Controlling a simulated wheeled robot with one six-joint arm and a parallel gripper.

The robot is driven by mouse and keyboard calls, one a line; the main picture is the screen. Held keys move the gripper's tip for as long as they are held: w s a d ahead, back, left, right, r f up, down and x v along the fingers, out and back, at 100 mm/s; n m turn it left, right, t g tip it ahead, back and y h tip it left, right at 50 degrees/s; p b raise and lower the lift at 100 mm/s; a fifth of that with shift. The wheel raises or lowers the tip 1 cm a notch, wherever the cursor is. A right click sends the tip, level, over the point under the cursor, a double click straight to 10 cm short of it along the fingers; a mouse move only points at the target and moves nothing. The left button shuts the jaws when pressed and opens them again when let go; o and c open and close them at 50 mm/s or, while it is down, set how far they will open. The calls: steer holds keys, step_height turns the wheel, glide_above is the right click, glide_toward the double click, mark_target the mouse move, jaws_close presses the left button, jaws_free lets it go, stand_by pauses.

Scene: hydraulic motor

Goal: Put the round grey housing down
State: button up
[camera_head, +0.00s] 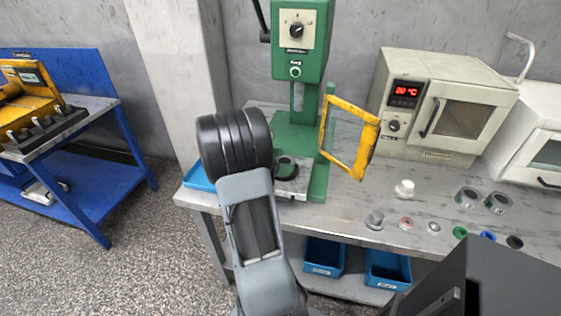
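My arm (252,205) rises from the bottom centre, and its thick black joint (235,140) stands in front of the left end of the workbench (330,215). My gripper does not show, nor anything it may hold. Two round grey parts with dark openings, a left one (467,197) and a right one (498,202), sit on the right of the bench. A smaller grey round part (374,219) sits near the front edge. I cannot tell whether any of these is the round grey housing.
A green press (300,45) with a yellow-framed guard (349,137) stands behind my arm. A beige oven (445,105) reading 20 °C stands at the back. Several small coloured rings line the front edge. Blue bins (324,256) sit below; a blue tray (197,178) lies left.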

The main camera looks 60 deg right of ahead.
steer(key=shift+o, duration=1.2)
steer(key=v, duration=1.1)
steer(key=s+a+m+t+y, duration=0.2)
steer(key=a+m+t+y, duration=0.3)
steer(key=a, duration=1)
steer(key=s+a+m+t+y, duration=0.2)
steer(key=a+m+t+y, duration=0.3)
steer(key=a, duration=1)
steer(key=shift+a+f+t+y, duration=0.3)
steer(key=shift+f+t, duration=0.15)
steer(key=shift+t, duration=0.25)
steer(key=shift+p, duration=0.3)
